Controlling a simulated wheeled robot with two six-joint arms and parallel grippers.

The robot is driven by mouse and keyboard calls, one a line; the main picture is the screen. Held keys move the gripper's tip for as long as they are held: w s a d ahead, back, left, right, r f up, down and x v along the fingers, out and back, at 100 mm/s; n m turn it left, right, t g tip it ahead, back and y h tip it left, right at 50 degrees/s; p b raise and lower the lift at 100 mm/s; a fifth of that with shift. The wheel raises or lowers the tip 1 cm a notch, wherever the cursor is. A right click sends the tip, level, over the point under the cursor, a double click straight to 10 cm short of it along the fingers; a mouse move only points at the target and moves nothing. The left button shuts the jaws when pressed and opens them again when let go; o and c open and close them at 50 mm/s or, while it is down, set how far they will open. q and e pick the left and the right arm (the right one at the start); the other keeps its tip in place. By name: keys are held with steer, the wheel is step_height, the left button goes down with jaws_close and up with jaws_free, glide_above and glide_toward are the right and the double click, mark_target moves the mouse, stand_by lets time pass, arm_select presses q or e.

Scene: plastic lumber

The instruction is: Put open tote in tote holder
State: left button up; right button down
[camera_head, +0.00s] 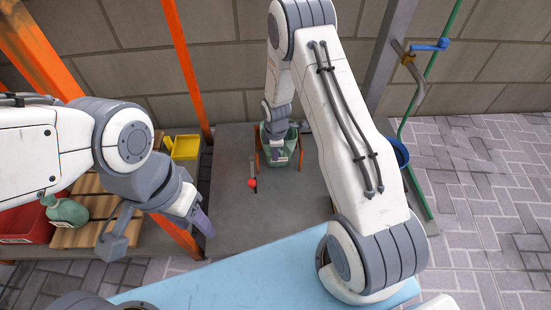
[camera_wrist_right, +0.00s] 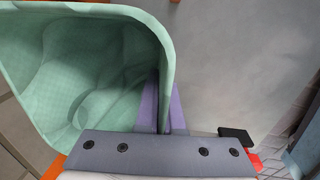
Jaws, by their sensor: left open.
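The open tote (camera_head: 292,135) is a green, open-topped bin at the back of the grey table; its hollow inside shows large in the right wrist view (camera_wrist_right: 95,75). Thin orange uprights that look like the tote holder (camera_head: 257,150) stand beside the tote; whether it is fully seated between them I cannot tell. My right gripper (camera_wrist_right: 164,105) is shut on the tote's wall, one purple finger inside and one outside. In the head view its arm hides part of the tote. My left gripper (camera_head: 158,233) is open and empty at the table's left front, away from the tote.
A black and red tool (camera_head: 252,183) lies left of the tote. A yellow bin (camera_head: 186,147), wooden slats, a green bottle (camera_head: 67,212) and a red crate (camera_head: 30,222) are at left. Orange posts (camera_head: 187,70) rise there. A blue bowl-like thing (camera_head: 397,152) is at right.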

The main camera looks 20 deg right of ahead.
steer(key=shift+f, duration=0.5)
steer(key=shift+r, duration=0.15)
steer(key=shift+f, duration=0.2)
steer(key=c, duration=1)
jaws_free()
steer(key=shift+c, duration=0.2)
arm_select(q)
steer(key=shift+f, duration=0.3)
arm_select(e)
steer(key=shift+r, duration=0.15)
